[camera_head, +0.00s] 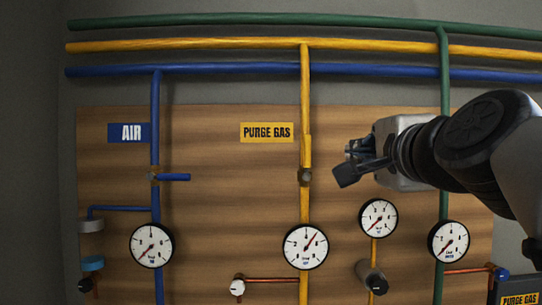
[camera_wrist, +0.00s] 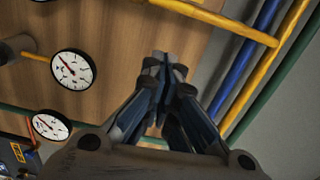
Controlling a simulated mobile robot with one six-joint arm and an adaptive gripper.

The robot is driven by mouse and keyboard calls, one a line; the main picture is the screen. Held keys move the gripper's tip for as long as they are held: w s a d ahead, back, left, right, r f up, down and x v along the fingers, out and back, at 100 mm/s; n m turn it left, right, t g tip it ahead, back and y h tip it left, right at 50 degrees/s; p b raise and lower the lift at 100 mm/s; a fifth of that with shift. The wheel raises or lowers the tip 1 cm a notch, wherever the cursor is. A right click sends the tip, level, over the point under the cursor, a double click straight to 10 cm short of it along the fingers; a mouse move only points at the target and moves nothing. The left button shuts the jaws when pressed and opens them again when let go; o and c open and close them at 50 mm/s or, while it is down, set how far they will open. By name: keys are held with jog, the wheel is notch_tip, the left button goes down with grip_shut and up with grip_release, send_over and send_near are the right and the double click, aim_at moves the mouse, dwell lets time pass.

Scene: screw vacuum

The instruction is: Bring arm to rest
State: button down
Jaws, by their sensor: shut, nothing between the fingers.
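My gripper (camera_head: 347,165) is at the end of my arm, which reaches in from the right in the head view. It points left, in front of the wooden panel and just right of the yellow vertical pipe. In the wrist view my gripper (camera_wrist: 165,62) shows with its fingers together and nothing between them. It appears apart from the pipes and gauges. My wrist and forearm hide part of the green vertical pipe and the panel's upper right.
The wooden panel (camera_head: 230,205) carries several round gauges, among them one on the yellow pipe (camera_head: 305,247). A blue valve handle (camera_head: 174,177) sticks out at left. A dark cylinder (camera_head: 371,276) juts out below my gripper. Yellow, blue and green pipes run along the top.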

jog(key=s+a+f+n+g+b, duration=0.2)
jog(key=s+f+n+b, duration=0.15)
jog(key=f, duration=0.85)
jog(key=s+a+f+n+g+y+b, duration=0.15)
jog(key=f+b, duration=0.25)
jog(key=f, duration=0.7)
jog(key=s+a+f+n+g+b, duration=0.1)
jog(key=s+f+n+g+b, duration=0.25)
jog(key=f, duration=0.85)
jog(key=s+f+n+g+h+b, duration=0.1)
jog(key=s+f+n+g+b, duration=0.2)
jog(key=s+f, duration=0.4)
jog(key=s+d+f+n+g+h+b, duration=0.1)
jog(key=s+f+n+g+b, duration=0.2)
jog(key=f, duration=2.1)
jog(key=s+n+b, duration=0.2)
jog(key=s+b, duration=0.2)
jog(key=s, duration=0.1)
jog(key=shift+s+d+f+n+b, duration=0.15)
jog(key=shift+s+f+n+b, duration=0.1)
jog(key=shift+s+n+b, duration=0.1)
